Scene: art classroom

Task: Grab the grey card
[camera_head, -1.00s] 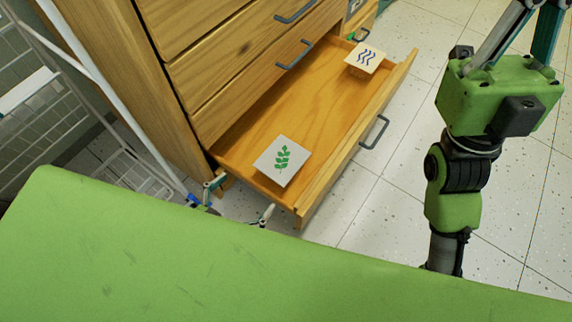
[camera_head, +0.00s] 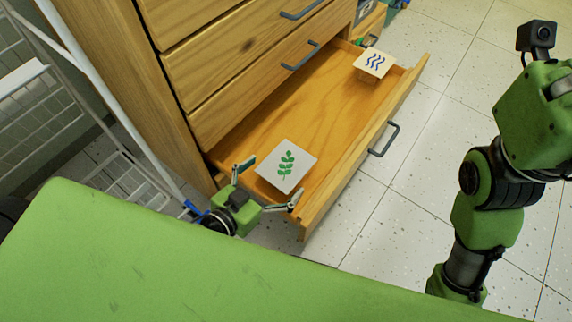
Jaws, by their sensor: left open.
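The grey card (camera_head: 286,166) is a pale grey square with a green leaf sprig. It sits at the near end of the open wooden drawer (camera_head: 325,115). My left gripper (camera_head: 271,181) is open and empty at the drawer's near end, with its fingers spread towards the card's near side. I cannot tell whether a fingertip touches it. My right arm stands at the right edge.
A cream card (camera_head: 374,63) with blue waves sits at the drawer's far end. A white wire rack (camera_head: 60,110) stands at the left beside the wooden cabinet (camera_head: 200,60). The tiled floor right of the drawer is clear.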

